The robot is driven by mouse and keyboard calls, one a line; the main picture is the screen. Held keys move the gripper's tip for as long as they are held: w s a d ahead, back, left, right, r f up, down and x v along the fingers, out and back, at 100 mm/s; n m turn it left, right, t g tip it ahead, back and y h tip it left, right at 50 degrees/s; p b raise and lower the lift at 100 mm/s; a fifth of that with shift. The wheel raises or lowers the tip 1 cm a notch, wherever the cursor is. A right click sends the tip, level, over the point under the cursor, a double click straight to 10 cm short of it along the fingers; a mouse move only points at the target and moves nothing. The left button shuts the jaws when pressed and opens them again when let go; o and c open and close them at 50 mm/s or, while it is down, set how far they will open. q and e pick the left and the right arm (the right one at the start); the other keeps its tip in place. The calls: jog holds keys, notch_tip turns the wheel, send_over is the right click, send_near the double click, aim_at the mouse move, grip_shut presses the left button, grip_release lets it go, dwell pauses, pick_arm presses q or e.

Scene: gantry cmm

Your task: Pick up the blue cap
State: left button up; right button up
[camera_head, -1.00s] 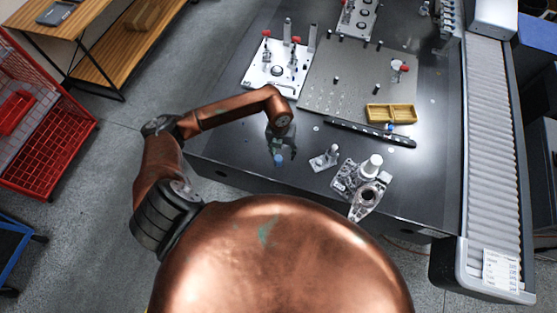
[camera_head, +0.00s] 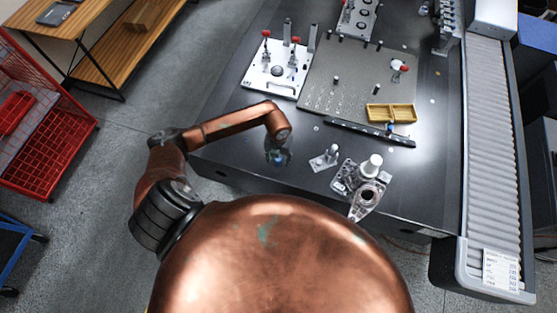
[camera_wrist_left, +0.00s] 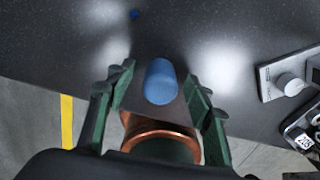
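The blue cap (camera_wrist_left: 161,82) is a small blue cylinder near the table's front edge. In the head view the blue cap (camera_head: 277,158) is partly hidden by my left gripper (camera_head: 278,150), which is right over it. In the left wrist view my left gripper (camera_wrist_left: 158,92) is open. Its two green fingers stand on either side of the cap, with a visible gap on both sides.
The dark table (camera_head: 236,158) is clear around the cap. A small metal stand (camera_head: 325,158) and a metal part with a white knob (camera_head: 362,185) are to the right. A black bar (camera_head: 370,133), a yellow tray (camera_head: 391,113) and a perforated plate (camera_head: 350,85) lie farther back.

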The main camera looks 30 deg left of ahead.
pick_arm(q)
jog(key=c, duration=0.9)
jog(key=shift+r, duration=0.15)
